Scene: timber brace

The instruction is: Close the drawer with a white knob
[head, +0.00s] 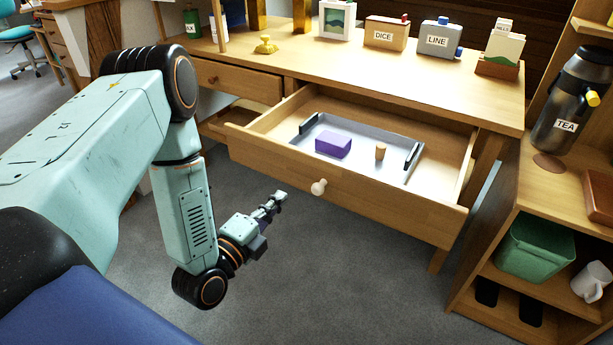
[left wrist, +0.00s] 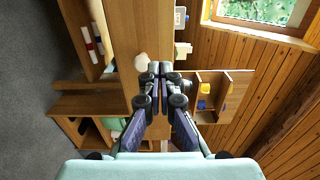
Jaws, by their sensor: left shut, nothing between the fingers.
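The drawer (head: 400,208) with the white knob (head: 319,187) is pulled well out from under the desk top in the head view. My left gripper (head: 281,194) is shut and empty, in front of the drawer front and left of the knob, apparently with a small gap. In the left wrist view the knob (left wrist: 141,61) shows just beside the shut fingertips (left wrist: 154,69). My right gripper is in neither view.
The desk top (head: 455,85) carries a yellow bell-like object (head: 265,45), a DICE box (head: 387,33) and a LINE box (head: 438,40). Another drawer (head: 235,81) sits at left. A shelf unit with a TEA flask (head: 570,105) and green bin (head: 535,247) stands right. Floor in front is clear.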

